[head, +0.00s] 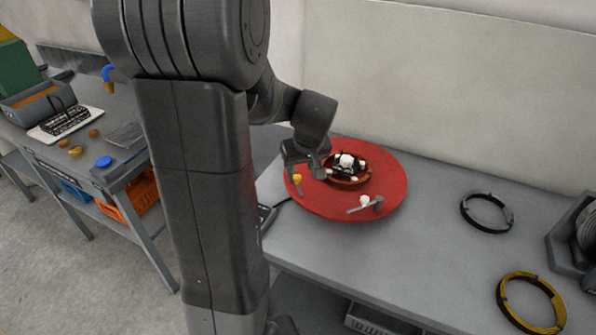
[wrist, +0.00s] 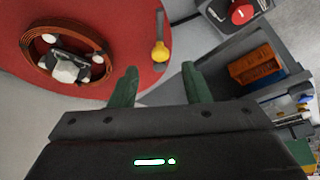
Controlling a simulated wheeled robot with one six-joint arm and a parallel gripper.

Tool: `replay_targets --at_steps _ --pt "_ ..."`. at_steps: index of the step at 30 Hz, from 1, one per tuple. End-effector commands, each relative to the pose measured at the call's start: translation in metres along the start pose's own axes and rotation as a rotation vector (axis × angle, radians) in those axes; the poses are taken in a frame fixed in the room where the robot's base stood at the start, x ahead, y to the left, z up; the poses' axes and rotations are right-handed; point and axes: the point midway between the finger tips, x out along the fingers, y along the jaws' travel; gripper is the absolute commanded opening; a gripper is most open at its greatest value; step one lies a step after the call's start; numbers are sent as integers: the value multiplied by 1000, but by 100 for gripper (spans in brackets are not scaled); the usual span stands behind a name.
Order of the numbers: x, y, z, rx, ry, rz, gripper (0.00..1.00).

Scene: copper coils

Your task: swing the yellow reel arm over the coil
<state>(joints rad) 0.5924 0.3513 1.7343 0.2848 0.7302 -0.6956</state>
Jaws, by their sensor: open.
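A red round turntable (head: 340,208) carries a copper coil (head: 350,184) with a dark hub and white knobs inside it. The coil also shows in the wrist view (wrist: 100,47). The yellow reel arm (head: 297,182), a grey bar with a yellow knob, sits near the turntable's left edge, outside the coil. In the wrist view the yellow reel arm (wrist: 159,52) lies just past my fingertips, between their lines. My gripper (wrist: 160,78) is open and empty above the turntable's edge. The head view partly hides its fingers.
Another small arm with a white knob (head: 366,202) sits at the turntable's front. A black ring (head: 466,222) and a yellow ring (head: 503,294) lie on the bench to the right. A red button on a grey box (wrist: 242,14) is beside the turntable.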

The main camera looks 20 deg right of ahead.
Motion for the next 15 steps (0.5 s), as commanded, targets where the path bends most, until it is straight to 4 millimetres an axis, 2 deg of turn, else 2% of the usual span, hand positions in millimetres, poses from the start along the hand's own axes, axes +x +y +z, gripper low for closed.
replay_targets --at_steps 6,15 --pt "30 0 0 1 -2 -1 43" --pt "44 0 0 0 0 0 43"
